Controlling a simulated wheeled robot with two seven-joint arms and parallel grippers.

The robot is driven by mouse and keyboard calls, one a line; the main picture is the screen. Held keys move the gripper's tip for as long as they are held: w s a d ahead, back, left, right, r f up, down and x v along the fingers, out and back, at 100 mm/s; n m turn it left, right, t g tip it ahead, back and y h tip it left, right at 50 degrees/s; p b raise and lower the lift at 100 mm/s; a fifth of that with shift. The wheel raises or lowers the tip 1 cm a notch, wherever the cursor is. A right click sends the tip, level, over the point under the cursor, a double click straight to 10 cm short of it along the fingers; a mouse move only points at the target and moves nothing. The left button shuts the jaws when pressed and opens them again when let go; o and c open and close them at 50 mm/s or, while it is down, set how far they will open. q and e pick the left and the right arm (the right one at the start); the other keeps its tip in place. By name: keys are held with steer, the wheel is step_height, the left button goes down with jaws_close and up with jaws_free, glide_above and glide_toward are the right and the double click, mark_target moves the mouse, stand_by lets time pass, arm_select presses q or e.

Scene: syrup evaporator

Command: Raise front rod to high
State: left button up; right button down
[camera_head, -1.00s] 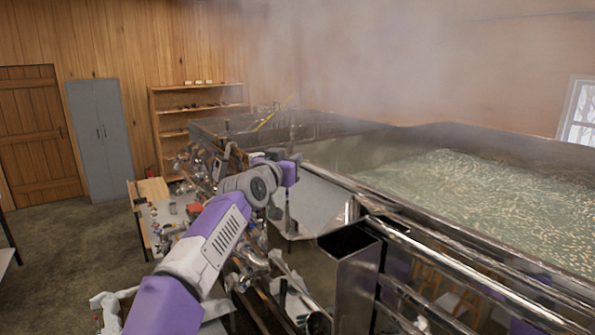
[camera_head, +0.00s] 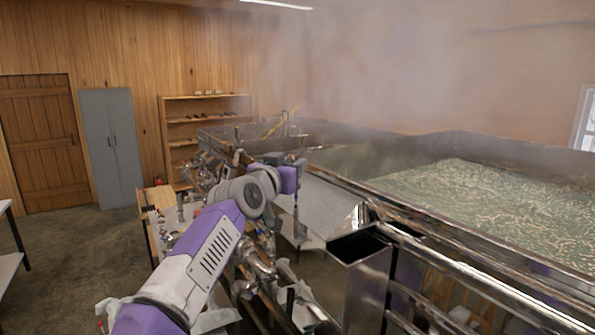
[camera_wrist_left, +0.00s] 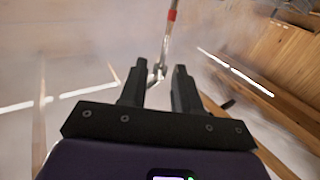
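In the left wrist view, a thin metal rod (camera_wrist_left: 166,46) with a red band runs up from between the tips of my left gripper (camera_wrist_left: 160,76). Its lower end, with a small metal fitting, lies at or just beyond the fingertips. The two fingers stand apart with a gap around that end, and I see no clear contact. In the head view my left gripper (camera_head: 299,168) is over the near side of the evaporator, partly hidden by my wrist. I cannot pick out the rod there. My right gripper is not in view.
The steaming evaporator pan (camera_head: 480,190) fills the right side. An open metal box (camera_head: 360,278) stands at its near corner. Pipes and valves crowd below my left arm. A small table (camera_head: 150,225), grey cabinet (camera_head: 112,150) and shelf (camera_head: 205,118) stand behind.

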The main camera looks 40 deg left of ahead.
arm_select(q)
steer(key=b+v, duration=0.1)
steer(key=v, duration=0.2)
steer(key=shift+s, duration=0.15)
stand_by(0.5)
